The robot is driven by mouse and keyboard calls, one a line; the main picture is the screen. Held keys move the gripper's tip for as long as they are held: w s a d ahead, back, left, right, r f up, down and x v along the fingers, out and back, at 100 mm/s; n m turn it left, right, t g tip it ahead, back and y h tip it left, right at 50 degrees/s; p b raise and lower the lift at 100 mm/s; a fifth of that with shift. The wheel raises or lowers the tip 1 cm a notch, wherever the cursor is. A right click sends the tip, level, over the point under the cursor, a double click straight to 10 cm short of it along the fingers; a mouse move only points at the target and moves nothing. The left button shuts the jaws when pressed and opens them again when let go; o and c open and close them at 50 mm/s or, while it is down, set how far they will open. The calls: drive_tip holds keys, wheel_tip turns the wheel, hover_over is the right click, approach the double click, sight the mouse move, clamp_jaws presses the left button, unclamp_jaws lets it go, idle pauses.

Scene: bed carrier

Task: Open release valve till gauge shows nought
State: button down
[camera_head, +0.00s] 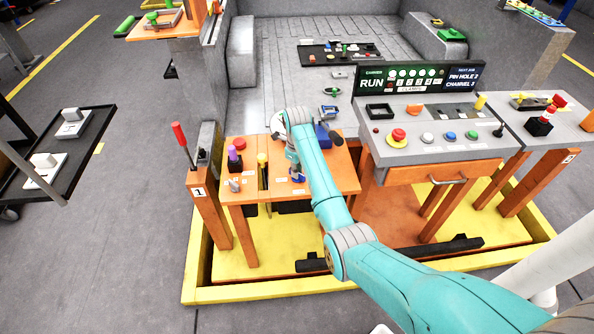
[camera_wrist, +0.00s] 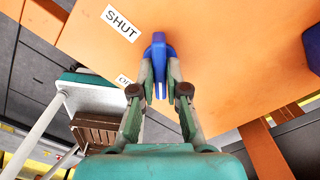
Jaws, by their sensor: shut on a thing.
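The blue valve handle (camera_wrist: 158,52) stands on an orange tabletop and points up between my fingertips in the wrist view. My gripper (camera_wrist: 160,72) is shut on it. A white SHUT label (camera_wrist: 121,24) lies up and left of the handle; a second label (camera_wrist: 123,80), partly hidden by my finger, lies lower left. In the head view the blue handle (camera_head: 297,177) is low on the orange table (camera_head: 240,195), beside my arm. A blue-rimmed round dial (camera_head: 330,112), perhaps the gauge, stands behind; its reading is too small to tell.
A blue block (camera_head: 322,136) stands right of my arm. A red-handled lever (camera_head: 184,145) stands farther left. A grey control console (camera_head: 440,135) with buttons is to the right.

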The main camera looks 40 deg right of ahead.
drive_tip(key=m, duration=0.4)
drive_tip(key=shift+m, duration=0.4)
idle(0.4)
drive_tip(key=c, duration=1.2)
unclamp_jaws()
drive_tip(key=shift+r, duration=3.75)
